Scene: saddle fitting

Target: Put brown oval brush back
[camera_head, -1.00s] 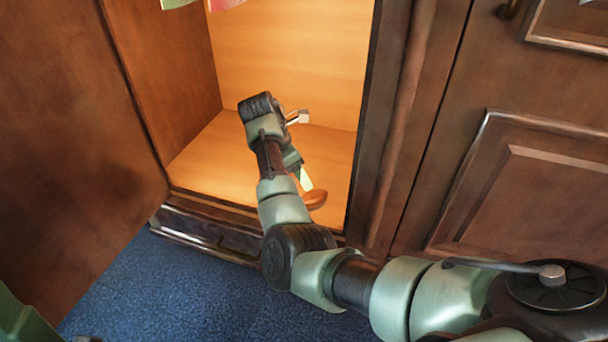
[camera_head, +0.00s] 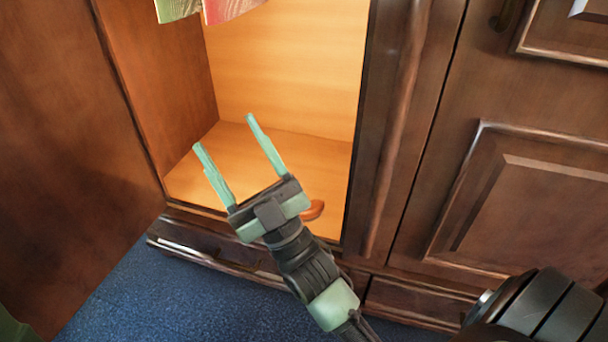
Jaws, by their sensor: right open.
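The brown oval brush (camera_head: 315,209) lies on the light wooden floor of the open cabinet (camera_head: 318,170), near its front right edge. Only a small rounded part of it shows; my right gripper's body hides the rest. My right gripper (camera_head: 225,138) is open and empty, with its two pale green fingers spread and pointing up and left into the cabinet opening. The brush is beside the gripper's base, not between the fingers. Of my left arm, only a green piece may show at the lower left corner; its gripper is out of view.
An open wooden door (camera_head: 70,150) stands on the left, and a closed panelled door (camera_head: 530,190) is on the right. Green and red cloths (camera_head: 205,8) hang at the cabinet's top. The blue carpet (camera_head: 130,290) is clear in front.

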